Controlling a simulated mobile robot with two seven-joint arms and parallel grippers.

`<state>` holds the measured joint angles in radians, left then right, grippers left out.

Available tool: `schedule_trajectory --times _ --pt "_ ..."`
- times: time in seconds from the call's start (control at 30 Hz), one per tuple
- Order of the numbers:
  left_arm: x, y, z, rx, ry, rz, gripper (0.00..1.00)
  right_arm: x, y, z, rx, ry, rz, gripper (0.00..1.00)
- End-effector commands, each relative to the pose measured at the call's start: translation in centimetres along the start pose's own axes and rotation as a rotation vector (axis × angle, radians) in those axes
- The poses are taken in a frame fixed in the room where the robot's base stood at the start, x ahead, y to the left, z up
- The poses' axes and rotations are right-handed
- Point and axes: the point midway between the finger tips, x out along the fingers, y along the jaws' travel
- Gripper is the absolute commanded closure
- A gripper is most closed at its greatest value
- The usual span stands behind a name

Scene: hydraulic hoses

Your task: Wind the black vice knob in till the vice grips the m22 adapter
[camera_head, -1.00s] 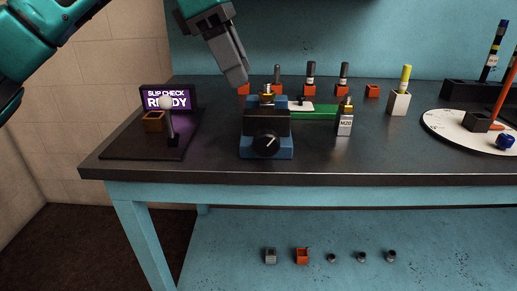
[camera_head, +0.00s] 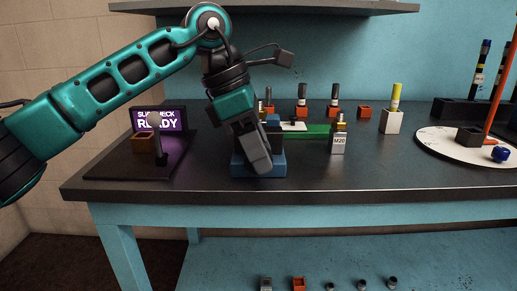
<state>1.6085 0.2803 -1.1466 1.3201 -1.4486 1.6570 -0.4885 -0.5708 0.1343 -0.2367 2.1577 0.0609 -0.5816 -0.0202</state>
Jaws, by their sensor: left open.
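The vice (camera_head: 278,165) stands near the bench's front edge, left of the middle. Its blue base shows on both sides of my left gripper (camera_head: 260,166). The gripper points down in front of the vice, with its fingertips at the height of the vice's front. It hides the black knob and most of the vice body. I cannot tell whether the fingers touch the knob. A small brass part of the m22 adapter (camera_head: 262,114) shows just above the gripper; its seat between the jaws is hidden. The left gripper is open. My right gripper is out of view.
The "SLIP CHECK READY" screen (camera_head: 160,119) and an upright lever stand left. A white round plate (camera_head: 450,148) lies right. The bench front is clear.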

Motion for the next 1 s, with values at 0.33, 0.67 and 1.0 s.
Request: schedule_trajectory --times 0.33,0.67,1.0 --pt "0.0 0.0 0.0 0.000 0.000 -0.001 0.74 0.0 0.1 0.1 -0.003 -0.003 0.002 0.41" --pt "0.0 0.0 0.0 0.000 0.000 -0.001 1.00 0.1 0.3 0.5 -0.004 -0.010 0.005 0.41" --pt "-0.5 0.0 0.5 0.002 0.088 -0.002 1.00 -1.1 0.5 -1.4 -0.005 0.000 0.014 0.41"
